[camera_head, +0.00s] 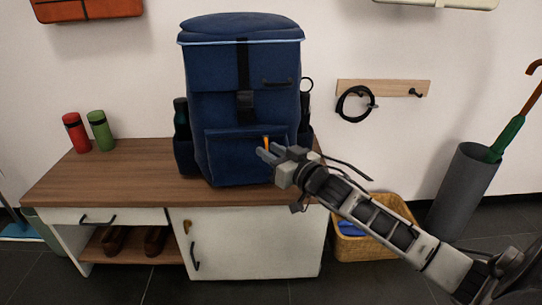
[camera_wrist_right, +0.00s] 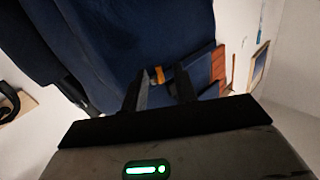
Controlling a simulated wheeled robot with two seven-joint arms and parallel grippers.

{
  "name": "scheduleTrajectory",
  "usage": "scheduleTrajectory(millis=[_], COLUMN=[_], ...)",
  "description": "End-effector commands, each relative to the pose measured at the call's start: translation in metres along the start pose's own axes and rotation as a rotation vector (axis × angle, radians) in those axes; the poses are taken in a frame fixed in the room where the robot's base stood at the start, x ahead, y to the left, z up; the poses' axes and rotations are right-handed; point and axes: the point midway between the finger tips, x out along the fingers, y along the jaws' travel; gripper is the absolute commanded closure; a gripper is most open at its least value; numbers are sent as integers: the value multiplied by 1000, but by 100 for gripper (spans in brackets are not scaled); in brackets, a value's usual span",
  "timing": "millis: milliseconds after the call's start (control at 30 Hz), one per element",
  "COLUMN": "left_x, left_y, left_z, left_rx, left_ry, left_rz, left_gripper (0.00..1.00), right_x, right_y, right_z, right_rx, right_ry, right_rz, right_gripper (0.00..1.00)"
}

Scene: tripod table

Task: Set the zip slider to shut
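A blue backpack (camera_head: 243,100) stands upright on a wooden-topped cabinet. An orange zip slider pull (camera_head: 266,141) shows near the upper right of its front pocket (camera_head: 235,158). My right gripper (camera_head: 264,153) is at the pocket, just below the orange pull. In the right wrist view the two dark fingers (camera_wrist_right: 160,88) are apart, and the orange pull (camera_wrist_right: 158,75) shows beyond and between their tips. The blue fabric (camera_wrist_right: 130,35) lies behind it. I cannot tell whether a finger touches the pull. My left gripper is not in view.
A red bottle (camera_head: 77,132) and a green bottle (camera_head: 101,131) stand on the left of the cabinet top (camera_head: 120,175). A wicker basket (camera_head: 365,245) is on the floor below my right arm. A grey umbrella stand (camera_head: 463,190) stands at the right.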

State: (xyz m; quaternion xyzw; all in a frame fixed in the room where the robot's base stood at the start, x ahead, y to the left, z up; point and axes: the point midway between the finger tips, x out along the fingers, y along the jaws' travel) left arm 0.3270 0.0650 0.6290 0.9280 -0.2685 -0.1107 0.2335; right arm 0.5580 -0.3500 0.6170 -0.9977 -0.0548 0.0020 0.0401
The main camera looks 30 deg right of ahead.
Motion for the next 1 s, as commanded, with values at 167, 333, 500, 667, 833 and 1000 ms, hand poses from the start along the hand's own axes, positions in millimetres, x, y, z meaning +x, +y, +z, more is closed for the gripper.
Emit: scheduleTrajectory(millis=[167, 333, 500, 667, 833, 1000], left_x=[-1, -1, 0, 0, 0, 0], left_y=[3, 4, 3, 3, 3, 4], left_z=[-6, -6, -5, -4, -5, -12], left_rx=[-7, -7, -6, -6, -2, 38], left_ry=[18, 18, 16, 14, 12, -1], left_rz=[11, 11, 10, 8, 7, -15], left_gripper=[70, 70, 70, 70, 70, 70], right_x=[5, 5, 4, 4, 7, 26], right_y=[0, 0, 0, 0, -3, -33], right_z=[0, 0, 0, 0, -1, -2], right_rx=[-1, -1, -1, -1, 2, 9], right_ry=[-1, -1, -1, 0, 1, 3], right_rz=[1, 1, 1, 0, 1, 2], right_gripper=[71, 71, 100, 100, 100, 100])
